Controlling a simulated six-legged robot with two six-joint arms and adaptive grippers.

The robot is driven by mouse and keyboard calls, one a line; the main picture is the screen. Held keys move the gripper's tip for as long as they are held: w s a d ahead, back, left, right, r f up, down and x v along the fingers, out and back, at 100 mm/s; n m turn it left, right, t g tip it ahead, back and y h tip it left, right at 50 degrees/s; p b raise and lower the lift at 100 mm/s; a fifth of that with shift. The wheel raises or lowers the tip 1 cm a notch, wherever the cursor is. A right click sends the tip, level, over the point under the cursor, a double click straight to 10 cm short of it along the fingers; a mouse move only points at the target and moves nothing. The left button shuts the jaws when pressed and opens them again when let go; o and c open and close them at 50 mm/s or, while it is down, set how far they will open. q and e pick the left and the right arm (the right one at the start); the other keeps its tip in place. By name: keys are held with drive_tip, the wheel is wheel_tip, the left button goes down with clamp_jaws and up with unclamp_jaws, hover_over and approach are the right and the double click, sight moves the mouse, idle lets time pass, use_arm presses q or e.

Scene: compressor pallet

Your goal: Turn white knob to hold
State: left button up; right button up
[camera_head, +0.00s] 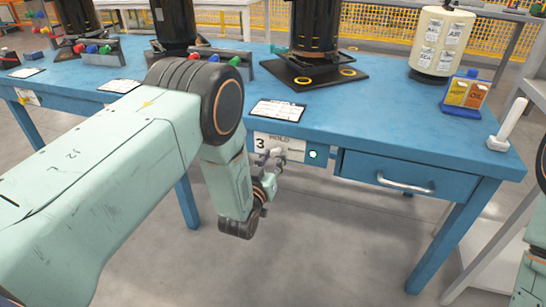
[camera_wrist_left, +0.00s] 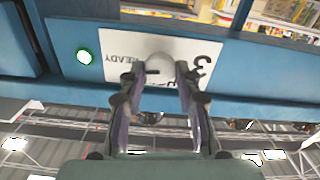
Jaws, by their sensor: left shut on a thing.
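The white knob (camera_wrist_left: 168,60) sits on a white label plate (camera_wrist_left: 206,58) on the front of the blue table. In the head view the fingers hide the knob. A dark mark shows near the knob between the fingers; its exact pointing is unclear. My right gripper is out of view.
The blue tabletop (camera_head: 385,118) holds a dark compressor (camera_head: 314,30), a cream canister (camera_head: 440,42) and a small yellow-labelled box (camera_head: 466,92). Floor below is clear.

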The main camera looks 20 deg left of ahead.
use_arm(q)
drive_tip(key=n+p, duration=0.1)
drive_tip(key=n, duration=0.2)
drive_tip(key=shift+a+r+n+p, duration=0.1)
drive_tip(key=shift+n+p, duration=0.2)
drive_tip(key=shift+p, duration=0.1)
drive_tip(key=n+p, duration=0.1)
drive_tip(key=n, duration=0.3)
drive_tip(key=shift+n+p, duration=0.3)
drive_tip(key=shift+p, duration=0.05)
drive_tip(key=n+p, duration=0.1)
drive_tip(key=n, duration=0.3)
drive_tip(key=shift+a, duration=0.1)
drive_tip(key=shift+f+n+p, duration=0.15)
drive_tip(key=shift+n+p, duration=0.1)
drive_tip(key=shift+n, duration=0.75)
drive_tip(key=shift+f+n+p, duration=0.1)
drive_tip(key=shift+n+p, duration=0.15)
drive_tip(key=shift+n, duration=0.75)
drive_tip(key=o, duration=1.1)
drive_tip(key=s, duration=1.2)
drive_tip(key=shift+a, duration=0.2)
